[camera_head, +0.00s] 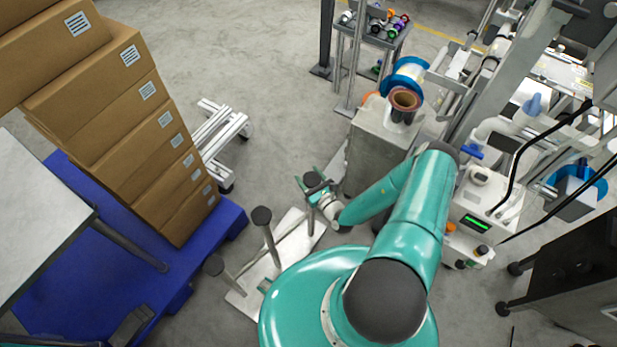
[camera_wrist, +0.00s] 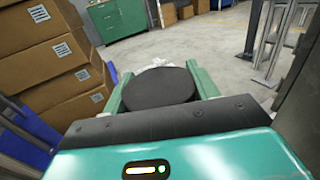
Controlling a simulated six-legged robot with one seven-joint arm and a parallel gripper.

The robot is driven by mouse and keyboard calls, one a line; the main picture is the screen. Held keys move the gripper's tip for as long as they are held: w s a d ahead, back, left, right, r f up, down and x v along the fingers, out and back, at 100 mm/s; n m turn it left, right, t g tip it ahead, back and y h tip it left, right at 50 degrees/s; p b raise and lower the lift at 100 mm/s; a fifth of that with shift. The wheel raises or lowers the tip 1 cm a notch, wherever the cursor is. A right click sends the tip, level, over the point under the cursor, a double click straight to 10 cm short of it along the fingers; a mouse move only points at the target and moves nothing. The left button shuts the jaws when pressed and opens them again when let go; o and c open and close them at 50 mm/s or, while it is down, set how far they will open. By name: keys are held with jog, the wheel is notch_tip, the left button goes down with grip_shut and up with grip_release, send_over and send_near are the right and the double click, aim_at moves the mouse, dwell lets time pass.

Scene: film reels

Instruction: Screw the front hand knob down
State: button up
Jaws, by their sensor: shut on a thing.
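A dark round hand knob (camera_head: 313,179) is between the green fingers of my gripper (camera_head: 316,184) in the head view. In the wrist view the knob's flat dark top (camera_wrist: 158,90) fills the space between the fingers, one on each side of it. My gripper is shut on this knob. Two more dark knobs on grey posts, one nearer (camera_head: 262,215) and one at lower left (camera_head: 214,265), stand apart from my gripper. They rise from a pale base plate (camera_head: 290,232) on the floor. The held knob's stem and thread are hidden.
Stacked cardboard boxes (camera_head: 150,130) stand on a blue pallet (camera_head: 225,215) at left. A metal cabinet (camera_head: 375,150) with a brown reel (camera_head: 404,99) is close on the right, beside machinery. Open floor (camera_head: 250,60) lies beyond.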

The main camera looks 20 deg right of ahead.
jog(key=shift+d+m+h, duration=0.2)
jog(key=shift+m+h, duration=0.8)
jog(key=shift+h, duration=0.6)
jog(key=o, duration=1)
jog(key=s, duration=1.3)
jog(key=shift+s+a, duration=0.2)
jog(key=shift+s, duration=0.2)
jog(key=shift+r, duration=0.1)
